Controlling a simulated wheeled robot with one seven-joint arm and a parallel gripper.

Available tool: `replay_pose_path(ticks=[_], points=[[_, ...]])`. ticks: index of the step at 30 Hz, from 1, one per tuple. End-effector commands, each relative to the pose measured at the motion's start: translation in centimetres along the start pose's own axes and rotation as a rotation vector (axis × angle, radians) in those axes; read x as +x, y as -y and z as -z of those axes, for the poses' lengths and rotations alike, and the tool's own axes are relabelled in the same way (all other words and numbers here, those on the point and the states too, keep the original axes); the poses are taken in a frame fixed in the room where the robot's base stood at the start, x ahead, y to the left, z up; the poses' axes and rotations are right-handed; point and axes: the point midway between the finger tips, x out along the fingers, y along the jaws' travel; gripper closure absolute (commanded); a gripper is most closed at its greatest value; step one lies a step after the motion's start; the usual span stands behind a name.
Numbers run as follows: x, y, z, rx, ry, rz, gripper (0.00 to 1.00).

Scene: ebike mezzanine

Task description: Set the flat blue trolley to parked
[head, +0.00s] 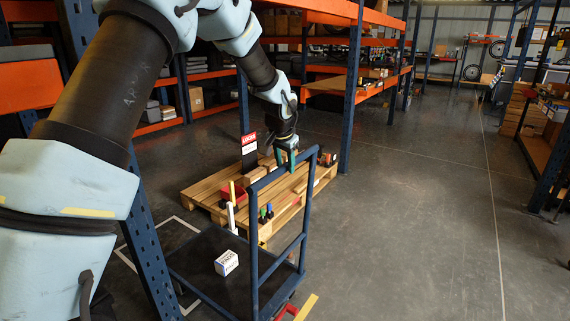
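The flat blue trolley stands in the lower middle of the head view, with a dark flat deck (205,262) and an upright blue tubular handle (253,235) at its right end. A small white box (227,263) lies on the deck. A red part (286,311) and a yellow bar (306,307) show low by the handle end, cut by the picture's bottom edge. My gripper (287,163) points down at the handle's top bar, its greenish fingers overlapping the bar in the picture. Whether they close on it or touch it is too small to tell. The trolley's wheels are hidden.
A wooden pallet (205,190) with boxes, bottles and a red bin stands just behind the trolley. White floor lines (128,262) show at its left. A blue rack post (152,245) stands close at left. Open grey floor (420,230) lies to the right.

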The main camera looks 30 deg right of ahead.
Motion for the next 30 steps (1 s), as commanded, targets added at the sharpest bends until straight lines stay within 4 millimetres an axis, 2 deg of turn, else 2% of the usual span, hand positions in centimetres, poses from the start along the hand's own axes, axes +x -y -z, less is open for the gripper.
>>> replay_pose_path(ticks=[1,11,30], points=[[-0.01,0.00,0.00,0.000,0.000,0.000,0.64],[-0.02,-0.01,0.00,0.000,0.000,0.000,1.00],[-0.03,-0.02,0.00,0.000,0.000,0.000,1.00]])
